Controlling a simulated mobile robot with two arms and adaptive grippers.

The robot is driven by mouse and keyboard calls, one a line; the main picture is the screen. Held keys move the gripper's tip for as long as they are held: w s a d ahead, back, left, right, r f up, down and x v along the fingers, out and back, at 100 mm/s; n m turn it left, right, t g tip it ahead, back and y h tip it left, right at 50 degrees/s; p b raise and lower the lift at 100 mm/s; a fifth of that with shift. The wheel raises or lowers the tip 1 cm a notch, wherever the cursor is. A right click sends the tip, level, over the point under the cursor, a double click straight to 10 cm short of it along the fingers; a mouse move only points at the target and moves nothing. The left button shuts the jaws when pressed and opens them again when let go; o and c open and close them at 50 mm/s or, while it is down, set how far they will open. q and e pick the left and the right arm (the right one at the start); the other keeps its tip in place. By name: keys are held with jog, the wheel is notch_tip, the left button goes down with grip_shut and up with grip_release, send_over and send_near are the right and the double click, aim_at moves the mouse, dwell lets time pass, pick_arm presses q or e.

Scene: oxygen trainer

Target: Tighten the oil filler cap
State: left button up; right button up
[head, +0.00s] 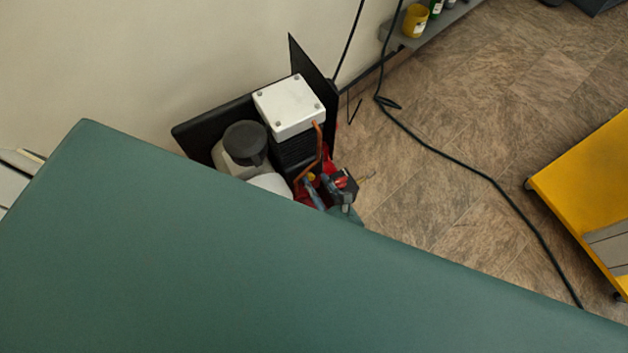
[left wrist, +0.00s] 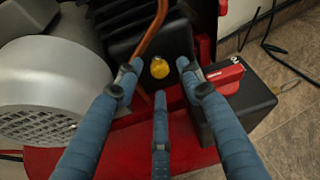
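The oil filler cap is a small yellow knob (left wrist: 159,68) on the black compressor block in the left wrist view. In the head view it is a tiny yellow spot (head: 311,177) beside a copper pipe. My left gripper (left wrist: 160,80) has three blue fingers, spread open. Two fingertips are left and right of the cap and the third is below it in the picture, with visible gaps. In the head view the left gripper (head: 325,188) is at the compressor's front, its arm mostly hidden by a green surface. My right gripper is not in view.
A copper pipe (left wrist: 150,35) runs close to the cap. A grey motor housing (left wrist: 50,85) is on the left, a black box with a red switch (left wrist: 225,75) on the right. A black cable (head: 470,175) crosses the floor near a yellow cart (head: 590,180).

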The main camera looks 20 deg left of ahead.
pick_arm(q)
jog(key=v, duration=0.5)
